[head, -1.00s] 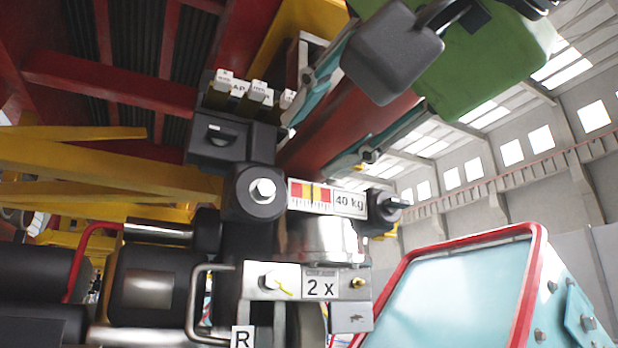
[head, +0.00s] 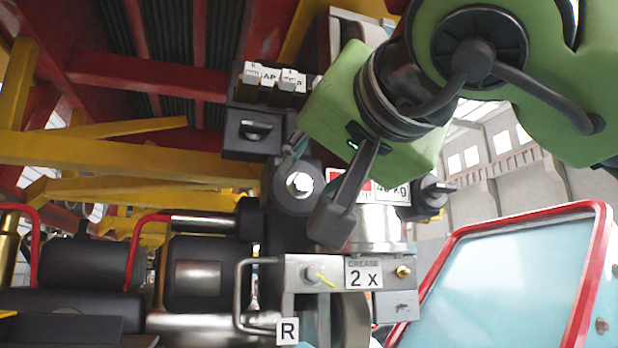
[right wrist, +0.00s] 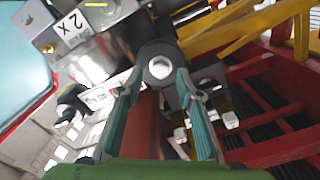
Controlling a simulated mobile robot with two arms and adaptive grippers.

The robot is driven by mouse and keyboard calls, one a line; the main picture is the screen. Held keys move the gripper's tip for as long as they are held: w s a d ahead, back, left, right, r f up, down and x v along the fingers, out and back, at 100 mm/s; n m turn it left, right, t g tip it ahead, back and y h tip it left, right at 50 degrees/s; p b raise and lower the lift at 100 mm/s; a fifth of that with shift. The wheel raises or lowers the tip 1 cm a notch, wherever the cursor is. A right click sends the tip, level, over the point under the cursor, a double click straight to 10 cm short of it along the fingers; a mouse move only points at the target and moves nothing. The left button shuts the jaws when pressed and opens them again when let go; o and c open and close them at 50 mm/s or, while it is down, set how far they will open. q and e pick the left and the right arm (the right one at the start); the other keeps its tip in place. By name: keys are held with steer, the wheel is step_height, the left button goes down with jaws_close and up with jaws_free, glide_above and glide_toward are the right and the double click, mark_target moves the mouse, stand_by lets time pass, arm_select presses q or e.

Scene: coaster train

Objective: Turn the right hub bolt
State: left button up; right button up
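In the right wrist view the bolt (right wrist: 159,67) lies between my finger lines. A smaller bolt (head: 312,274) with a yellow mark sits on the grey bracket below, above the R label (head: 287,331). I cannot tell for sure which is called the right hub bolt. My right gripper (head: 309,194) is open, its fingers spread on either side of the black hub's bolt. Contact cannot be told. My left gripper is not in view.
A metal handle (head: 240,297) stands out left of the bracket. A black knob (head: 431,196) sits right of the scale. Black switches (head: 254,130) are above the hub. A red-rimmed teal panel (head: 510,275) fills the lower right. Yellow beams (head: 110,160) cross the left.

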steer(key=shift+x, duration=0.8)
steer(key=shift+c, duration=1.1)
jaws_close()
